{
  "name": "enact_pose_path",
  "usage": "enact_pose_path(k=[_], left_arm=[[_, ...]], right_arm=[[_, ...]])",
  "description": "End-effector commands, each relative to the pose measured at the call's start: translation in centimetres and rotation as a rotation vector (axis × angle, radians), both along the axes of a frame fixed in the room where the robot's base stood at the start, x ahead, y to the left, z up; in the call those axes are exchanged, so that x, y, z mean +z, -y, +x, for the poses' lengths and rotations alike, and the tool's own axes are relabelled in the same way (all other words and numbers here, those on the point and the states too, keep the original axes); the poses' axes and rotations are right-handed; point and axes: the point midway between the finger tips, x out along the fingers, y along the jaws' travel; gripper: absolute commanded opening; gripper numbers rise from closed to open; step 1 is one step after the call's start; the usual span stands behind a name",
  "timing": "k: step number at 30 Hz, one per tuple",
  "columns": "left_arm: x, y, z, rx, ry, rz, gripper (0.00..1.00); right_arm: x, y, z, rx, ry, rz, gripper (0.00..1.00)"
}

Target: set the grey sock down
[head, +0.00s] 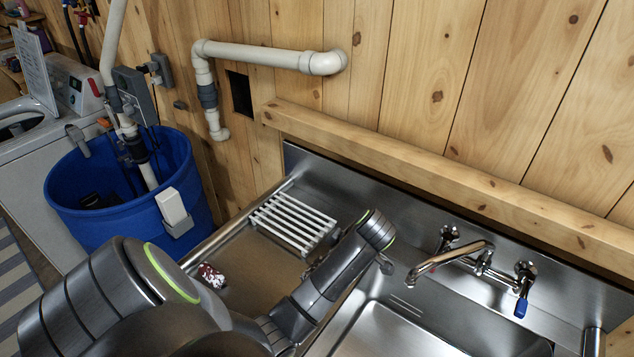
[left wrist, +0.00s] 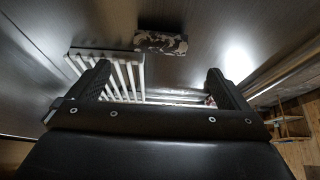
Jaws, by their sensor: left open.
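The grey sock (left wrist: 161,43) appears as a rolled grey bundle with a dark blotchy pattern in the left wrist view. It lies on the metal surface at the end of the white rack (left wrist: 104,66); I cannot tell if they touch. My left gripper (left wrist: 158,68) is open, its two fingers apart and nothing held between them. The sock is beyond the fingertips, clear of both. In the head view I cannot make out the sock or the left fingers; my arm blocks part of the drainboard. My right gripper is in neither view.
A red and white patterned bundle (head: 211,276) lies on the metal drainboard (head: 240,262), left of the rack (head: 293,224). A faucet (head: 462,256) and sink basin (head: 410,330) are at right. A blue barrel (head: 95,220) stands left. A wooden ledge (head: 430,180) runs behind.

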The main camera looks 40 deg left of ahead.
Motion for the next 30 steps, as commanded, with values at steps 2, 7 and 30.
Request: enact_pose_path(k=[2,7,30], left_arm=[[-1.7,-1.0,-0.3,0.001,-0.006,0.002,0.98],[-3.1,-1.9,-0.3,-0.002,-0.003,0.001,0.98],[-8.1,-4.8,-0.7,-0.003,-0.001,-0.002,0.98]], right_arm=[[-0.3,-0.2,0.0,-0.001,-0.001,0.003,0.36],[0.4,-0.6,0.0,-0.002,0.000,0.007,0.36],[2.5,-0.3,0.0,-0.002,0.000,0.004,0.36]])
